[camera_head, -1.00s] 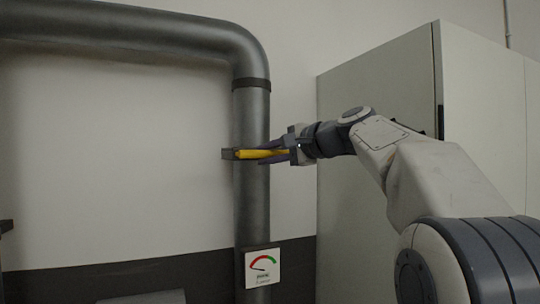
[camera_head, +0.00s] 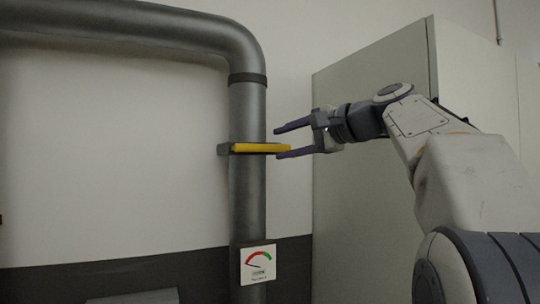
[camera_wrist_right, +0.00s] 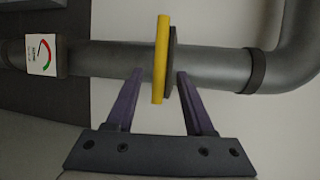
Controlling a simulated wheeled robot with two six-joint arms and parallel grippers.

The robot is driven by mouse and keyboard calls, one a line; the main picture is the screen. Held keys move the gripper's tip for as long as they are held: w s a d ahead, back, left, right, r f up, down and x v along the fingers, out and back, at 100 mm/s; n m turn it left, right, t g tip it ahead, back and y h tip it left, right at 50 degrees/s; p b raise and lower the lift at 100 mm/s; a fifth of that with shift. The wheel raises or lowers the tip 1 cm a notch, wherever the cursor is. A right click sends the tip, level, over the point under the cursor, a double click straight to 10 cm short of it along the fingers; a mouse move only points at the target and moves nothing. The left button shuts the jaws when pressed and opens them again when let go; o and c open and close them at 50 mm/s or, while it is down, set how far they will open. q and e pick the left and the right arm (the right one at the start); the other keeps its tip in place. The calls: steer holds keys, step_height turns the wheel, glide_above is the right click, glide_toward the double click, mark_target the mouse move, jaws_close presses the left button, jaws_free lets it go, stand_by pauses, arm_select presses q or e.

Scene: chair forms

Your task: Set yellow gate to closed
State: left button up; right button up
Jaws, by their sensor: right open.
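The yellow gate (camera_head: 262,148) is a flat yellow bar in a dark slot on the vertical grey pipe (camera_head: 247,195). It sticks out to the right of the pipe in the head view. My left gripper is not in view.
A gauge plate (camera_head: 258,264) with a red and green arc is on the pipe below the gate. A tall grey cabinet (camera_head: 370,100) stands behind my right arm.

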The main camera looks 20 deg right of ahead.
steer(key=v, duration=0.3)
steer(key=shift+s+d+r, duration=0.1)
steer(key=shift+s+d, duration=0.05)
steer(key=shift+s, duration=0.1)
steer(key=s+a+f+n+g+b, duration=0.1)
steer(key=a+f+n+g+b, duration=0.15)
steer(key=a+f, duration=0.55)
steer(key=a+f+n+g+b, duration=0.1)
steer(key=a+f+n+g, duration=0.3)
steer(key=f, duration=0.9)
steer(key=s+a+f+n+g+b, duration=0.1)
steer(key=a+f+g, duration=0.1)
steer(key=a+f, duration=0.65)
steer(key=s+a+f+n+g+h+b, duration=0.1)
steer(key=s+a+f+n+g, duration=0.15)
steer(key=s+f, duration=0.4)
steer(key=s+a+f+n+g+h+b, duration=0.1)
steer(key=s+a+f+n+g, duration=0.2)
steer(key=f, duration=0.7)
steer(key=s+d+f+n+h, duration=0.1)
steer(key=s+f+n+h, duration=0.1)
steer(key=s+f+n, duration=0.2)
steer(key=s+d+f+n+h+b, duration=0.1)
steer(key=s+f+n, duration=0.3)
steer(key=s+f, duration=0.5)
steer(key=shift+s+d+f+g+h+b, duration=0.3)
steer(key=shift+s+d+h, duration=0.1)
steer(key=shift+s+d, duration=0.4)
steer(key=shift+d, duration=0.1)
